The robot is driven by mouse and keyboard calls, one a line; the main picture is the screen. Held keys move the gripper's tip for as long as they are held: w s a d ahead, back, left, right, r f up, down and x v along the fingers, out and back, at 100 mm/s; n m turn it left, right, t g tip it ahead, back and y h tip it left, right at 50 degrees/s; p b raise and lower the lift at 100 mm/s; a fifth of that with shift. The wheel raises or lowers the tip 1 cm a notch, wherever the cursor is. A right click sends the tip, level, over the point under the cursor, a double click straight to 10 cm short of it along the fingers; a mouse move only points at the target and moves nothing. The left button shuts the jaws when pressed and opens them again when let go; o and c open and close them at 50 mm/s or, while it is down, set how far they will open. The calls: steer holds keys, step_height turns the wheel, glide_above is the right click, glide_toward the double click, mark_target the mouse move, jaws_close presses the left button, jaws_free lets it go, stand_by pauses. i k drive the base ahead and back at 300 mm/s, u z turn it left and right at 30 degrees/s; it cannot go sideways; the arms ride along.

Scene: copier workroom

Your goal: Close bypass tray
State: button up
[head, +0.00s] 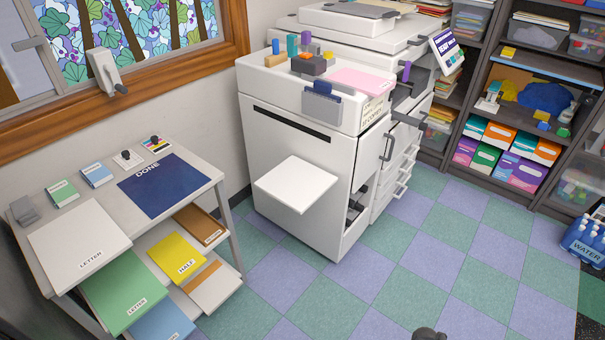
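The bypass tray (297,184) is a flat white panel on the left side of the white copier (275,135). It is open, sticking out from the side wall below a dark horizontal slot (291,124). Nothing lies on it. My gripper cannot be made out; only a small dark grey rounded part shows at the bottom edge, right of centre, and I cannot tell which part it is. It is well apart from the tray.
A paper table (217,175) with labelled sheets stands left of the copier. The copier's front has a dark opening (357,203) and drawers with handles. Shelves (480,117) line the back right. Water bottles (583,240) stand far right. The checkered floor (400,270) in front is clear.

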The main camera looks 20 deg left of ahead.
mark_target(297, 184)
steer(key=u, duration=1)
steer(key=i, duration=1)
steer(key=z, duration=0.1)
steer(key=k, duration=0.15)
steer(key=z, duration=0.55)
